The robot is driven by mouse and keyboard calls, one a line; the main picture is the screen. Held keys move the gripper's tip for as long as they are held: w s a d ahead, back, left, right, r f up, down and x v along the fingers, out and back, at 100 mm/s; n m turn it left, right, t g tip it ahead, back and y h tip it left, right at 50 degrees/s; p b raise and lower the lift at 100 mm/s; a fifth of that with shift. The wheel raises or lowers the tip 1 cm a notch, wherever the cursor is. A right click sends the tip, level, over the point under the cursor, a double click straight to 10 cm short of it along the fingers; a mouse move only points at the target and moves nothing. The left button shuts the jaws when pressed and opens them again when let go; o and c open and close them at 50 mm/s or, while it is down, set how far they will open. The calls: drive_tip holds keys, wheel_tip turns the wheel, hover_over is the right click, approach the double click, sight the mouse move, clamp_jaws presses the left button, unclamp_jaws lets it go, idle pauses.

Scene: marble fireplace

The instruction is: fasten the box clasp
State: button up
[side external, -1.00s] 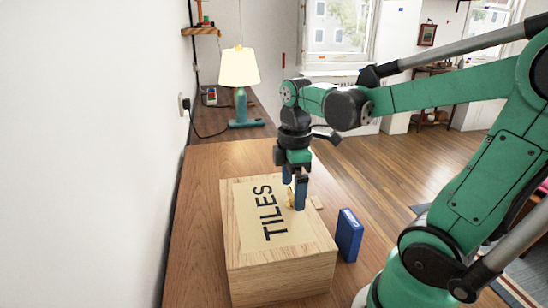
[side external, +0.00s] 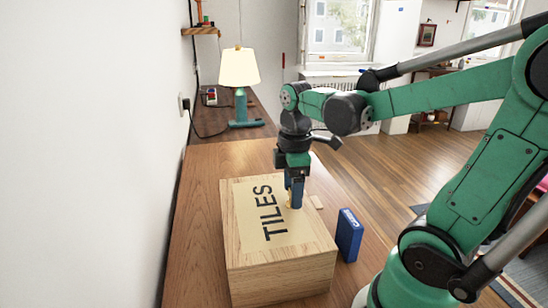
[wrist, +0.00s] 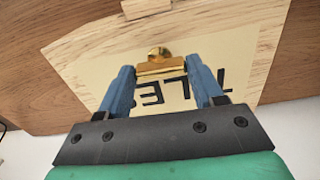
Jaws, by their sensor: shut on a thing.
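The wooden box (side external: 282,270) stands on the wooden surface with its lid down and "TILES" printed on top. The brass clasp (wrist: 160,68) shows in the wrist view as a gold plate with a rounded part beyond it, close to the lid's edge. My gripper (side external: 294,204) points down over that edge, at the right of the lid in the side view. In the wrist view my gripper's blue fingers (wrist: 159,72) lie on either side of the clasp plate, shut on it. In the side view the fingers hide most of the clasp.
A blue packet (side external: 348,235) stands upright close to the box's right side. A small wood piece (side external: 317,202) sits at the lid's edge beside the gripper. A lamp (side external: 240,90) stands far back. The wooden surface (side external: 205,165) left of and behind the box is clear.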

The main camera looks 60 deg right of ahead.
drive_tip(key=m, duration=1.3)
drive_tip(key=shift+m, duration=2.1)
drive_tip(key=o, duration=1.3)
drive_tip(key=shift+r, duration=2.8)
